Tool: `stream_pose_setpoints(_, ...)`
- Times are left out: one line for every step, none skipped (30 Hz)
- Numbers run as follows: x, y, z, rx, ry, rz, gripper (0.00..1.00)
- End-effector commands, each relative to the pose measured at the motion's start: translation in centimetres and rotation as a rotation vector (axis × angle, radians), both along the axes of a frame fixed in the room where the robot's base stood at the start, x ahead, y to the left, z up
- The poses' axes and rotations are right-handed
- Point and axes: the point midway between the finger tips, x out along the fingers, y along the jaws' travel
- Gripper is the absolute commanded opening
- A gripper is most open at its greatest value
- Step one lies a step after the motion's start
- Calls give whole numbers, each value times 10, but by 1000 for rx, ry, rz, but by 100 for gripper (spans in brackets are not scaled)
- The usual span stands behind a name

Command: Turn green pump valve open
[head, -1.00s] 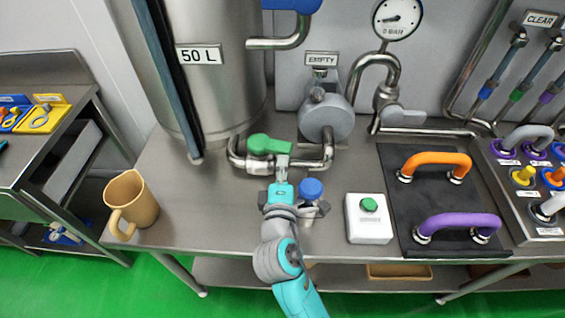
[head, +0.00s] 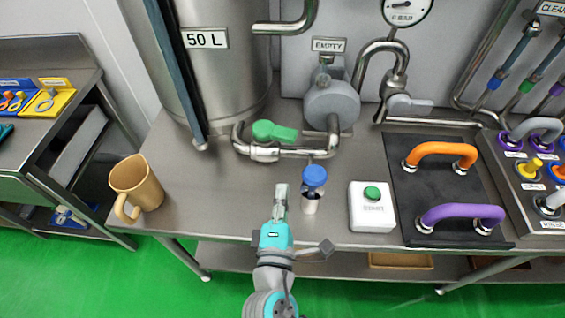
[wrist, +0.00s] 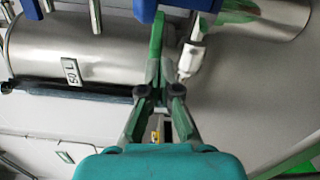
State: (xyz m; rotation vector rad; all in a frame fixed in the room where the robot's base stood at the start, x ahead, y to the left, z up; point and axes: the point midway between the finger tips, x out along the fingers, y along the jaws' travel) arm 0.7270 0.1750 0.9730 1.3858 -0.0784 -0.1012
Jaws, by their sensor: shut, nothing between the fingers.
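The green pump valve handle (head: 275,131) sits on the steel pipe (head: 290,153) in front of the tank in the head view. Its lever points right and lies roughly along the pipe. My gripper (head: 281,190) is shut and empty, over the table in front of the pipe and apart from the handle. In the wrist view a green bar (wrist: 156,45) shows beyond the fingers; I cannot tell whether it is this handle.
A blue-capped fitting (head: 314,178) stands close to the right of my gripper. A white box with a green button (head: 372,207) is further right. A tan jug (head: 136,188) stands at the left. The grey pump (head: 332,106) is behind. The table between jug and gripper is clear.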

Motion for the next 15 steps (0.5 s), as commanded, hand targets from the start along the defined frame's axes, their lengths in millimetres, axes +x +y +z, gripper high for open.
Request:
stream_pose_setpoints(1,5,0,-82,11,-10,0)
stream_pose_setpoints(2,7,-1,-144,21,-18,0)
stream_pose_setpoints(2,10,-1,-234,34,-32,0)
stream_pose_setpoints(2,12,-1,-301,45,-41,0)
stream_pose_setpoints(2,14,-2,-369,57,-52,0)
stream_pose_setpoints(2,17,-2,-459,75,-64,0)
stream_pose_setpoints(1,19,-2,-525,88,-75,0)
stream_pose_setpoints(1,21,-2,-592,101,-85,0)
stream_pose_setpoints(1,25,-2,-679,120,-96,0)
stream_pose_setpoints(0,27,-2,-745,136,-106,0)
stream_pose_setpoints(0,29,-1,-809,151,-116,0)
stream_pose_setpoints(-1,32,-1,-892,173,-127,0)
stream_pose_setpoints(-2,34,-1,-953,188,-135,0)
stream_pose_setpoints(-3,36,-1,-1008,205,-142,0)
stream_pose_setpoints(-4,38,0,-1077,223,-152,0)
